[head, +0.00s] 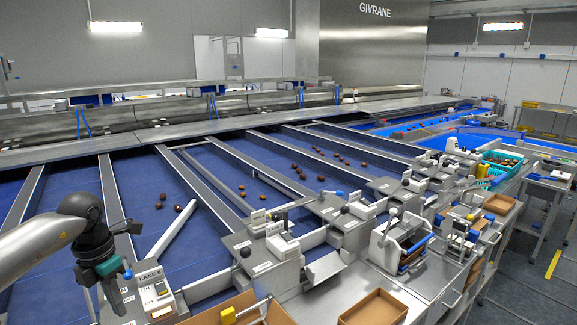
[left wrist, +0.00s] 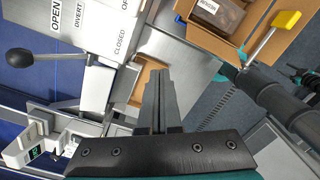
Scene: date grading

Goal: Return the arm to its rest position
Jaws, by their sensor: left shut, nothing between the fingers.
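My left arm comes in from the left in the head view, bent down at the wrist over the near left end of the lanes. My left gripper (head: 112,296) points down beside the LANE 6 control box (head: 152,283). In the left wrist view my left gripper (left wrist: 157,78) has its two grey fingers together with nothing between them. They point towards a steel ledge and a cardboard box (left wrist: 148,82). The fingers hold no date. My right gripper is not seen in the head view.
Blue lanes (head: 150,195) with several loose dates (head: 262,183) run back between metal dividers. Gate boxes with levers (head: 262,248) line the near ends. Open cardboard boxes (head: 374,309) sit in front. An OPEN/DIVERT/CLOSED panel (left wrist: 92,40) and its black-knobbed lever (left wrist: 20,57) are close to the gripper.

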